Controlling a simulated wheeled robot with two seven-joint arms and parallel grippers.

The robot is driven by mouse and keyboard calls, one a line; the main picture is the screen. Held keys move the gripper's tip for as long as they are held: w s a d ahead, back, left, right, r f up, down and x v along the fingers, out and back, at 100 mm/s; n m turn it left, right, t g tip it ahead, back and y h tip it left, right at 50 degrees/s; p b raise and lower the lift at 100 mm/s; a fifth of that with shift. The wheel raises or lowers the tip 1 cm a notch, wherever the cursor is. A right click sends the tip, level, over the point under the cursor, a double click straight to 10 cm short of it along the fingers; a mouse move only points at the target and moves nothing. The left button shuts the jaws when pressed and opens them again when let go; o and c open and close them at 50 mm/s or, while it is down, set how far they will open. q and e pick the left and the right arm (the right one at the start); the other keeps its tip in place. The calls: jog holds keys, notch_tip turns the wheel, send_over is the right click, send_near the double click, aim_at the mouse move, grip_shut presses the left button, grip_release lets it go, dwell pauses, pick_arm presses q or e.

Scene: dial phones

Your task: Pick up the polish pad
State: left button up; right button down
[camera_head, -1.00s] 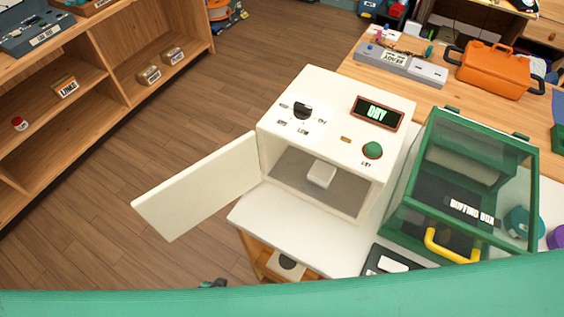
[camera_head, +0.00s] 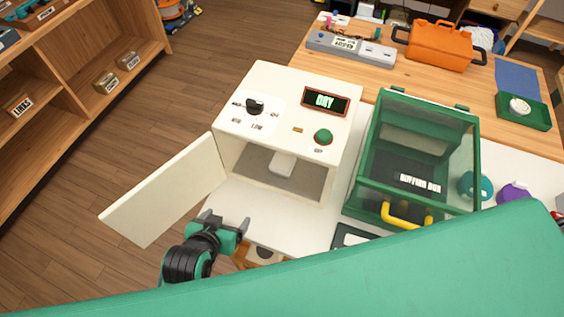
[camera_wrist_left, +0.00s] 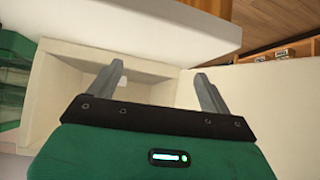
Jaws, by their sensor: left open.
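A small white block (camera_head: 282,164), the likeliest polish pad though it bears no label I can read, lies inside the open chamber of a white machine (camera_head: 230,110) whose display reads DRY. The machine's door (camera_head: 165,190) is swung open to the left. My left gripper (camera_head: 225,221) is open and empty, in front of the chamber and below the block, beside the door. In the left wrist view its two fingers (camera_wrist_left: 160,75) point toward the chamber, and the block is partly hidden by the left finger. My right gripper is not in view.
A green-framed clear buffing box (camera_head: 415,150) with a yellow handle (camera_head: 405,215) stands right of the machine. Teal (camera_head: 474,186) and purple (camera_head: 514,193) round items lie farther right. An orange case (camera_head: 440,45) is at the back. Wooden shelves (camera_head: 90,60) stand at left.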

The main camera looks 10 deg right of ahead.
aim_at(281, 166)
pick_arm(q)
jog(key=w+d+r+m+t+h, duration=0.2)
jog(key=w+d+r+t+h, duration=0.1)
jog(key=d, duration=0.7)
jog(key=x, duration=0.4)
jog(key=p+x, duration=0.1)
jog(key=x, duration=0.2)
jog(key=shift+d+r, duration=0.2)
jog(key=shift+d, duration=0.1)
jog(key=shift+w+d+f, duration=0.25)
jog(key=shift+w+d, duration=0.05)
jog(key=shift+w, duration=0.15)
jog(key=x, duration=0.1)
jog(key=p+x, duration=0.2)
jog(key=x, duration=0.1)
jog(key=shift+w+d+r, duration=0.1)
jog(key=shift+w+r, duration=0.15)
jog(key=shift+r, duration=0.05)
jog(key=shift+w+d+f, duration=0.2)
jog(key=shift+w+d, duration=0.05)
jog(key=shift+w, duration=0.1)
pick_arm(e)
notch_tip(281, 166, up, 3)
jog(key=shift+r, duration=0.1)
pick_arm(q)
jog(key=shift+c, duration=0.4)
jog(key=c, duration=1)
jog(key=shift+c, duration=0.4)
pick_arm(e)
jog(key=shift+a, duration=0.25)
